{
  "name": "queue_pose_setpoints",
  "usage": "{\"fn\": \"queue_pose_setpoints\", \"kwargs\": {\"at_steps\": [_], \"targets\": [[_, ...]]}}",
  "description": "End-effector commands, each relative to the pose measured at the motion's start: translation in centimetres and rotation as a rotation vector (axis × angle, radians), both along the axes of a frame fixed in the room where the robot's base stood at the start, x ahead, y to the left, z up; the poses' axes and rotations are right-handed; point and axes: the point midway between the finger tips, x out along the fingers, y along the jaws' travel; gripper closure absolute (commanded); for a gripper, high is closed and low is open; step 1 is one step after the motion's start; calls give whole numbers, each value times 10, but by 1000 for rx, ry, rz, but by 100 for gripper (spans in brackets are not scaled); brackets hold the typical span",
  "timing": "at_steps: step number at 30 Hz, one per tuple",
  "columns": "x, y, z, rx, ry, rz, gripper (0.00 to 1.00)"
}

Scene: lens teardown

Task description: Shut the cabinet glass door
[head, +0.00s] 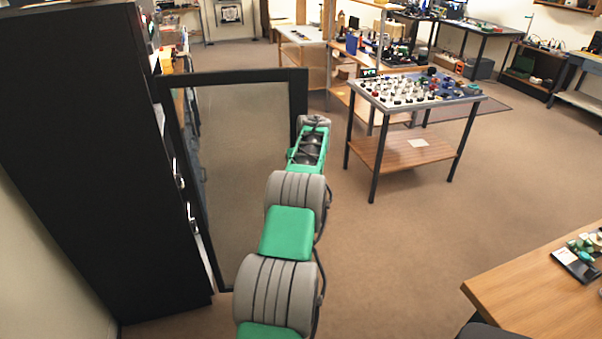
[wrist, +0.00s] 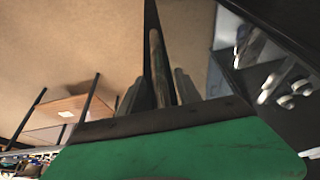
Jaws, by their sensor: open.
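The black cabinet (head: 75,150) stands at the left in the head view. Its glass door (head: 240,150), in a black frame, stands open and swung out to the right. My green and grey arm reaches to the door's free edge (head: 299,95). My gripper (wrist: 158,84) shows in the wrist view with its fingers apart. A narrow dark upright, apparently the door (wrist: 149,35) seen nearly edge-on, lies between or just beyond the fingers; I cannot tell whether they touch it. In the head view the fingers are hidden at the arm's far end.
A table with many small parts (head: 415,88) stands right of the door. A wooden desk (head: 545,290) is at the lower right. Small pale objects (wrist: 285,85) show on a dark surface in the wrist view. The brown floor (head: 400,250) between is clear.

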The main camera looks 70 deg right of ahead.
Motion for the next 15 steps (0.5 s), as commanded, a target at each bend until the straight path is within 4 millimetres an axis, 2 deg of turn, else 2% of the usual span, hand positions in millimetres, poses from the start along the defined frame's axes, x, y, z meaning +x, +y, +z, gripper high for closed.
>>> {"fn": "queue_pose_setpoints", "kwargs": {"at_steps": [5,12,15], "targets": [[-3,3,11,-2,-1,0,59],[-16,16,55,-3,-1,-1,59],[-19,21,67,-1,0,-1,59]]}}
